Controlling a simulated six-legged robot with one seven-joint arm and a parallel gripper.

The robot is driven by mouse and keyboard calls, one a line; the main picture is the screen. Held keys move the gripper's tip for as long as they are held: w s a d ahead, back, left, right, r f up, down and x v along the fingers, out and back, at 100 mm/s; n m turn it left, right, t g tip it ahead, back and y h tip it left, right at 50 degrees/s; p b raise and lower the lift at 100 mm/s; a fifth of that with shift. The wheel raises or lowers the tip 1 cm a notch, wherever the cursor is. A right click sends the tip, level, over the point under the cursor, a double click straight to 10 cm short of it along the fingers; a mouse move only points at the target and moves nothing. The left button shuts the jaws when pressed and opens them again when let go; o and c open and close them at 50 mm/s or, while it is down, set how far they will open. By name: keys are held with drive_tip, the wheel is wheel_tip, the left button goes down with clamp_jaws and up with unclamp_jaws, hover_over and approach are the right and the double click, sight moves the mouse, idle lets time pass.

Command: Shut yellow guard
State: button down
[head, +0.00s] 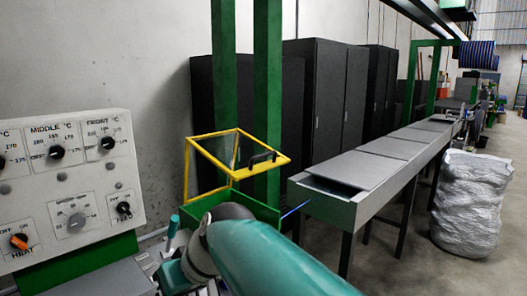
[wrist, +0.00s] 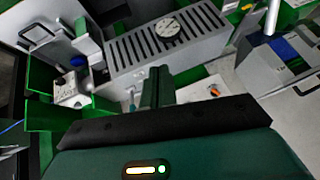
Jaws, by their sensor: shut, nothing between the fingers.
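The yellow guard (head: 230,134) is a yellow frame with clear panels and a black handle (head: 262,158) on its front edge. In the head view it stands raised over a green box (head: 258,211), with an open gap below its front edge. I cannot make out the guard for certain in the wrist view. My gripper (wrist: 158,76) is shut and empty in the wrist view, its fingers close together in front of a grey slotted housing.
A control panel (head: 68,190) with dials stands at the left. A long grey trough (head: 375,162) runs back on the right, beside a silver sack (head: 470,203). Green posts (head: 266,90) rise behind the guard. The slotted housing (wrist: 190,50) carries a round dial.

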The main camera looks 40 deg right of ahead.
drive_tip(key=w+d+r+t, duration=0.3)
drive_tip(key=w+d+r, duration=0.25)
drive_tip(key=d, duration=0.45)
drive_tip(key=w+d+r+t, duration=0.3)
drive_tip(key=w+d+r, duration=0.25)
drive_tip(key=d, duration=0.45)
drive_tip(key=s+d+r+t+h, duration=0.1)
drive_tip(key=d+r+t, duration=0.25)
drive_tip(key=d, duration=0.65)
drive_tip(key=s+d+r+t+h, duration=0.15)
drive_tip(key=d+r, duration=0.35)
drive_tip(key=d, duration=0.6)
hover_over(266, 155)
drive_tip(key=shift+f, duration=0.35)
drive_tip(key=f, duration=0.2)
drive_tip(key=s+f, duration=0.1)
drive_tip(key=shift+f, duration=0.35)
drive_tip(key=shift+s+f, duration=0.1)
drive_tip(key=shift+s, duration=0.05)
